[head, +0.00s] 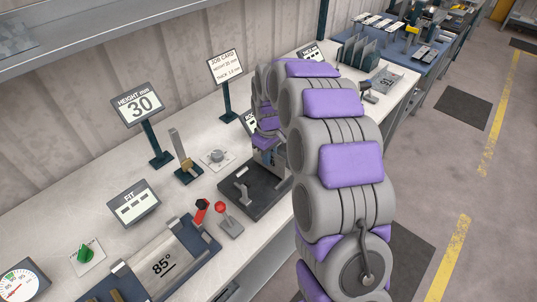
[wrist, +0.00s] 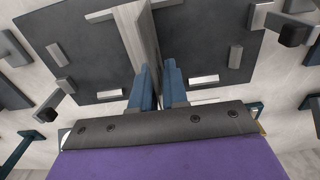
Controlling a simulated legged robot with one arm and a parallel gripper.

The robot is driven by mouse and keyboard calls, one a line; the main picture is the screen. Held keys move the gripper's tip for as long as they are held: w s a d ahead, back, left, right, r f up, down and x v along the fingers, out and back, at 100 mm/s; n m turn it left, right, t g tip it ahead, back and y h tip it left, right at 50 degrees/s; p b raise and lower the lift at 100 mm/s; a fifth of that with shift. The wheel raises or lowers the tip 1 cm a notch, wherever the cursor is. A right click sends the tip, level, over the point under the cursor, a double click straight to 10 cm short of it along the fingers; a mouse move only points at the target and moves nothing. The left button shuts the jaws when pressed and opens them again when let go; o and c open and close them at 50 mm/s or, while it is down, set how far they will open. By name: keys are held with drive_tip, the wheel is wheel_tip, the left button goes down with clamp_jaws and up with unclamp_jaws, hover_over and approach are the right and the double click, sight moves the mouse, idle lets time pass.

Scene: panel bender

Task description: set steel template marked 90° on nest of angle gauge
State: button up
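My gripper (wrist: 159,66) has its two blue fingers close together on a grey steel plate (wrist: 132,32), which stands nearly edge-on between them. No marking on it can be read, so I cannot tell from it whether it is the 90° template. In the head view my gripper (head: 268,153) is over a black base plate (head: 265,196) on the bench, partly hidden by my arm. The black base also shows in the wrist view (wrist: 205,32), with several small metal stops on it; it looks like the gauge nest. I cannot tell whether the plate touches it.
A plate marked 85° (head: 165,264) lies on a dark blue fixture at front left. A red-knobbed lever (head: 222,212) is beside the black base. A sign reading 30 (head: 139,104) and a job card (head: 225,68) stand behind. Upright plates (head: 358,53) stand at the far end.

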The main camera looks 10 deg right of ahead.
drive_tip(key=o, duration=0.3)
drive_tip(key=shift+r, duration=0.55)
wheel_tip(320, 180, up, 11)
drive_tip(key=p, duration=0.2)
drive_tip(key=shift+p, duration=0.3)
drive_tip(key=s+m, duration=0.2)
drive_tip(key=s, duration=1.1)
drive_tip(key=s+d+r+m+g, duration=0.1)
drive_tip(key=s+m, duration=0.1)
drive_tip(key=s, duration=1.2)
drive_tip(key=s+m, duration=0.3)
drive_tip(key=s, duration=1)
drive_tip(key=shift+s+d+r+g, duration=0.25)
drive_tip(key=shift+s+d+g, duration=0.05)
drive_tip(key=shift+s+g, duration=0.1)
